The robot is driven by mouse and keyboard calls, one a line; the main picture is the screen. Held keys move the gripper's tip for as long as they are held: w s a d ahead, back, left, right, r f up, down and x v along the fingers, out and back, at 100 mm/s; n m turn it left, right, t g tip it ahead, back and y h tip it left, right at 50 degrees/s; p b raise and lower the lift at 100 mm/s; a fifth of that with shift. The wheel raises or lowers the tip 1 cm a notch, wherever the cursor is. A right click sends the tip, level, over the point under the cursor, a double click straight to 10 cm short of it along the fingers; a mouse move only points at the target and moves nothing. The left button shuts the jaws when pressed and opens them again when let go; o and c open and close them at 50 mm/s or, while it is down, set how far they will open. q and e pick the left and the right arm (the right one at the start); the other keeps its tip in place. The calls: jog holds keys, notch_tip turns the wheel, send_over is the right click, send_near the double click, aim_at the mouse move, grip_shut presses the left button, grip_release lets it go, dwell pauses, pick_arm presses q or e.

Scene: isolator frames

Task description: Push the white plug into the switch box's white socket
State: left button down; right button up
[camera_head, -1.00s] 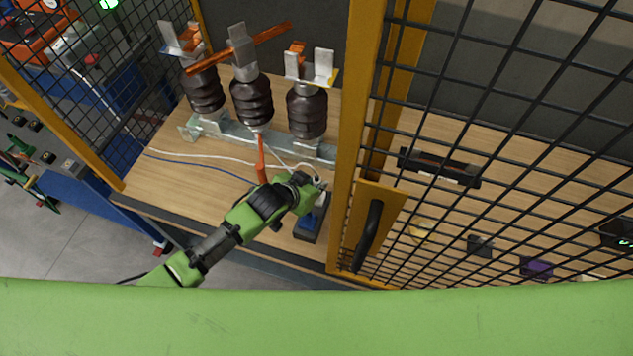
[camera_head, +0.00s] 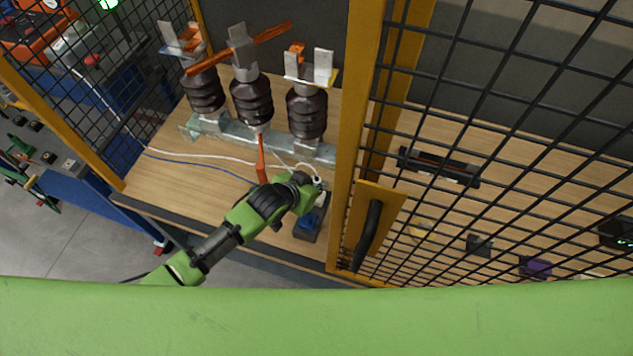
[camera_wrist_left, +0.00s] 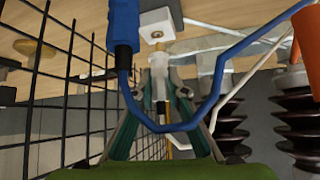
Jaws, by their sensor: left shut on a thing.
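The switch box (camera_head: 306,236) stands on the wooden bench near its front edge, partly hidden by my left gripper. Its white socket (camera_wrist_left: 155,24) shows at the top of the left wrist view, with a dark hole facing the gripper. A blue plug (camera_wrist_left: 122,28) is beside it, with its blue cable looping across the view. My left gripper (camera_wrist_left: 160,84) is shut on the white plug (camera_wrist_left: 158,88), which points at the white socket. A brass-coloured pin shows between plug and socket; whether it enters the hole cannot be told. My left gripper (camera_head: 316,186) also shows above the box in the head view.
Several dark ribbed insulators (camera_head: 252,100) stand on a metal rail (camera_head: 230,135) behind the gripper. A yellow-framed mesh door with a black handle (camera_head: 368,236) is close on the right. White and blue cables cross the bench (camera_head: 170,185).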

dwell(0.3)
pick_arm(q)
jog(key=shift+f, duration=0.55)
jog(key=shift+f+b, duration=0.7)
jog(key=shift+f, duration=0.25)
jog(key=c, duration=1.9)
grip_release()
jog(key=shift+r, duration=0.1)
jog(key=shift+s+a, duration=0.1)
jog(key=v, duration=1.1)
jog(key=shift+s+r, duration=0.2)
jog(key=shift+r, duration=0.15)
